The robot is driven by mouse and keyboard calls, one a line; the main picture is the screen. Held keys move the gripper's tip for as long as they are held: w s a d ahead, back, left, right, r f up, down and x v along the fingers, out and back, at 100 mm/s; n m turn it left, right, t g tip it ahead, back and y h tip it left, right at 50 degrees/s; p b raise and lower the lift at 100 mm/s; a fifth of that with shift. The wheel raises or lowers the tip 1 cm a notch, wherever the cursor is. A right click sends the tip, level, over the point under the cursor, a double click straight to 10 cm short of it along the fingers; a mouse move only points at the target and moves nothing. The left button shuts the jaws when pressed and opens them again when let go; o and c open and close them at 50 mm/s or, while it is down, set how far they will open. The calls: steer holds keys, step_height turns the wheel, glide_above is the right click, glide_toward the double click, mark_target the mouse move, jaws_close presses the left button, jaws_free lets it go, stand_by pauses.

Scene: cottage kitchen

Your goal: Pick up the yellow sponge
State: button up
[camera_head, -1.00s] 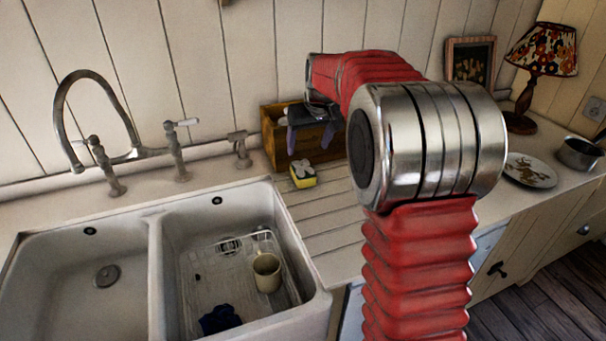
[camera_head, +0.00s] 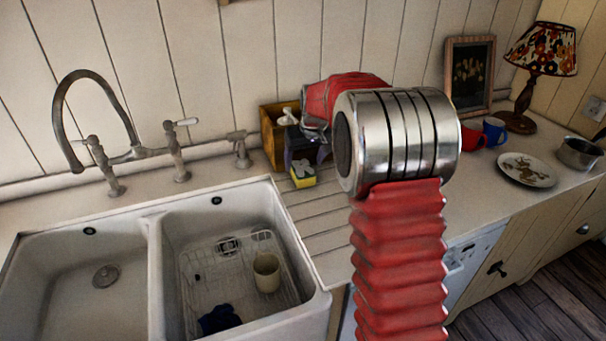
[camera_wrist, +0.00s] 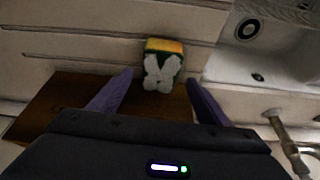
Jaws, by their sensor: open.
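The yellow sponge (camera_head: 303,182) lies on the ribbed drainboard right of the sink, in front of a wooden box. It has a dark green layer and a white, lobed shape on its top. In the wrist view the sponge (camera_wrist: 172,46) shows at the top centre, just beyond and between the fingertips. My gripper (camera_wrist: 160,78) is open with two purple fingers spread apart and nothing between them that I can see held. In the head view my gripper (camera_head: 306,156) hangs right above and behind the sponge, partly hiding the box.
The wooden box (camera_head: 270,142) stands against the wall close to my gripper. The double sink (camera_head: 155,250) is to the left, with a mug (camera_head: 266,272) in a rack. Red and blue mugs (camera_head: 493,131), a plate (camera_head: 527,170) and a pan (camera_head: 578,152) stand at right.

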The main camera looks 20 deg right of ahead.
mark_target(303, 168)
steer(key=shift+f, duration=0.1)
steer(key=shift+x, duration=2.5)
steer(key=shift+f, duration=0.1)
steer(key=shift+s, duration=0.1)
steer(key=c, duration=1.1)
